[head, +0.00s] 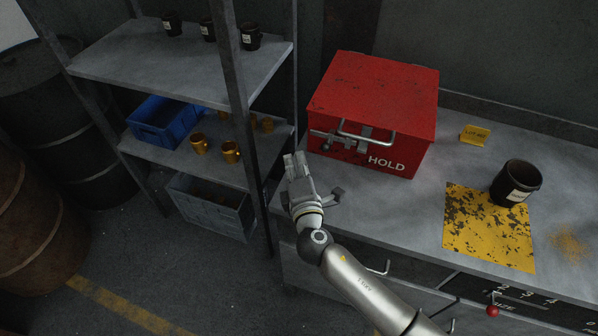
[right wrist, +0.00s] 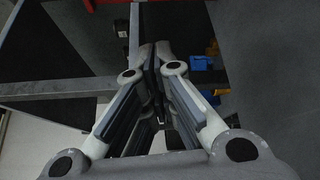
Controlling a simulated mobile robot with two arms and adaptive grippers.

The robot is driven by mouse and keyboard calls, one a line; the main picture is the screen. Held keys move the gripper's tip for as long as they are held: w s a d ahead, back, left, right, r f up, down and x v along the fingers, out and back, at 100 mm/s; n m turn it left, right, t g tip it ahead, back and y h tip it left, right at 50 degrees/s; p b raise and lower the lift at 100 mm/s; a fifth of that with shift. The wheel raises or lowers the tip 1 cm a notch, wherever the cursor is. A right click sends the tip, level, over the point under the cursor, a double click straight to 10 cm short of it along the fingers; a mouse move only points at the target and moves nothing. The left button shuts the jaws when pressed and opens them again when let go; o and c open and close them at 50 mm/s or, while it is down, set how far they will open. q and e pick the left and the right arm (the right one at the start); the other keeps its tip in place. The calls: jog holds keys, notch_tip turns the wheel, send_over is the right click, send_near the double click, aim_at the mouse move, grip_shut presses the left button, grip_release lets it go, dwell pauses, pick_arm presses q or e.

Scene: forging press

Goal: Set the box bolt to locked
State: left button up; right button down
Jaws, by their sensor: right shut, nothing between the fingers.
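The red box (head: 372,105) marked HOLD stands on the grey bench with its lid down. Its bolt (head: 340,138) is a metal slide with a small dark knob on the front face, left of the lettering. A metal handle loop (head: 366,132) sits just above and beside the bolt. My right gripper (head: 295,160) is shut and empty, in front of and to the left of the bolt, apart from the box. It also shows in the right wrist view (right wrist: 155,55), fingers together. My left gripper is in neither view.
A shelf rack (head: 180,50) stands close left of my gripper, with black cups, a blue bin (head: 165,120), brass mugs and a grey crate (head: 210,207). On the bench (head: 400,215) are a yellow tag (head: 475,135), a black cup (head: 516,182) and a yellow mat (head: 485,235).

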jog(key=shift+x, duration=1.15)
jog(key=d+p, duration=0.1)
jog(key=d+r+p, duration=0.1)
jog(key=shift+s+d, duration=0.15)
jog(key=shift+d, duration=0.2)
jog(key=shift+s+d, duration=0.1)
jog(key=shift+d, duration=0.55)
jog(key=shift+s+d, duration=0.2)
jog(key=shift+d, duration=0.45)
jog(key=shift+s+d, duration=0.25)
jog(key=shift+d, duration=0.45)
jog(key=shift+s+d, duration=0.2)
jog(key=shift+d, duration=0.45)
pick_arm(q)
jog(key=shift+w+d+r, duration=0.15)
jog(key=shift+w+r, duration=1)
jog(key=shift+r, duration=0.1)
pick_arm(e)
jog(key=shift+f, duration=0.1)
